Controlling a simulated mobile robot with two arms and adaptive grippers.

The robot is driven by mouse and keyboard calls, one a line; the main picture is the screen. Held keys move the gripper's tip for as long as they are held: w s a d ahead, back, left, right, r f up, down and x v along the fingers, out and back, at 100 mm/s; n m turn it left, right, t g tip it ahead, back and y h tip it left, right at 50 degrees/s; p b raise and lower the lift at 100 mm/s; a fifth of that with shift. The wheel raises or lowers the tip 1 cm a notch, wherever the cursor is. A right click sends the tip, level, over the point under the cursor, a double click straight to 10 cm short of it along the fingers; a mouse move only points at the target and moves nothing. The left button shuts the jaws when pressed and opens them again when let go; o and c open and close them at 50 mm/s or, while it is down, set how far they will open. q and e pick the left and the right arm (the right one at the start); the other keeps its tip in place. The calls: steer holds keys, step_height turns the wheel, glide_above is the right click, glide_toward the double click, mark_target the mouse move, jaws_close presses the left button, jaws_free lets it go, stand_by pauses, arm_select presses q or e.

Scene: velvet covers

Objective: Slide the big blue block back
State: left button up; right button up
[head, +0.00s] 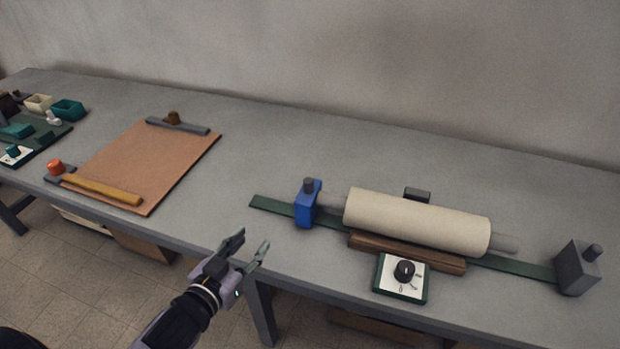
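The big blue block (307,205) stands upright at the left part of a green rail (274,206), with a dark knob on its top. A cream roll (417,220) lies to its right on a grey shaft, whose left end reaches close to the block; I cannot tell whether they touch. My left gripper (249,247) is open and empty in front of the table's front edge, to the left of and nearer than the block. It does not touch the block. My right gripper is not in view.
A grey end block (577,268) stands at the rail's right end. A brown wooden cradle (407,252) and a dial box (401,278) sit before the roll. A brown board (147,160) lies at left, with small trays (68,110) beyond. Table between board and rail is clear.

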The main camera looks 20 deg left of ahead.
mark_target(306, 184)
arm_select(q)
step_height(306, 184, up, 5)
steer(key=w+d+m+t+h, duration=0.1)
steer(key=d+m+t+h, duration=0.1)
steer(key=d+h, duration=0.15)
steer(key=p+x, duration=0.1)
steer(key=x, duration=1.5)
steer(key=shift+w+a+r+p, duration=0.1)
steer(key=shift+w+r+p, duration=0.1)
steer(key=shift+w+p, duration=0.2)
steer(key=shift+c, duration=0.3)
jaws_close()
